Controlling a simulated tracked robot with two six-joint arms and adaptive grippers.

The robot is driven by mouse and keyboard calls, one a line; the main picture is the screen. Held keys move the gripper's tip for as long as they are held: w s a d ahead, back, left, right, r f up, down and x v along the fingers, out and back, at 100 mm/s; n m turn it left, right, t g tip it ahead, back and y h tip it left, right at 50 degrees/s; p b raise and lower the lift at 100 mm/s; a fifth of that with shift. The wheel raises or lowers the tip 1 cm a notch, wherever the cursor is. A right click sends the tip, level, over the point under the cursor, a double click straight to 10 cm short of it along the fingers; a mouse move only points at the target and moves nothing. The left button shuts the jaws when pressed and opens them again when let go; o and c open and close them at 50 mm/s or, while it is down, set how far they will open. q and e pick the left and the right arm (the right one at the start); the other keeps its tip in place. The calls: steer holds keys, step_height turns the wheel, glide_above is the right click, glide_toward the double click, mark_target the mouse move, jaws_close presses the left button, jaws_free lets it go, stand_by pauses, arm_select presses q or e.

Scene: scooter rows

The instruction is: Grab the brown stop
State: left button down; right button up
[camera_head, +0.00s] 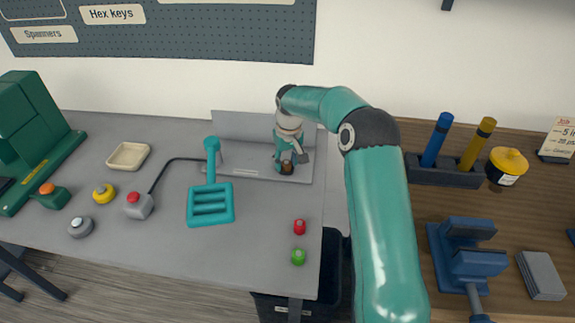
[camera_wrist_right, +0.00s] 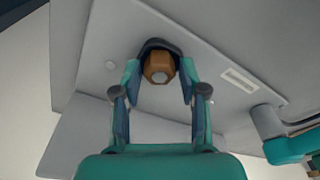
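The brown stop (camera_head: 287,168) is a small orange-brown knob on the grey plate at the back of the grey bench. In the right wrist view the brown stop (camera_wrist_right: 158,68) has a pale round end and a dark collar behind it. My right gripper (camera_head: 289,160) reaches down over it and partly hides it in the head view. In the right wrist view my right gripper (camera_wrist_right: 159,75) is open, its fingertips on either side of the stop with a narrow gap at each side. My left gripper is out of view.
Red (camera_head: 299,227) and green (camera_head: 298,257) buttons lie in front. The low grey back wall (camera_head: 240,125) rises behind. A dark bin (camera_head: 335,275) stands beside the bench.

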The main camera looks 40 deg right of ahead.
steer(key=c, duration=0.5)
steer(key=shift+r, duration=0.1)
steer(key=shift+c, duration=0.2)
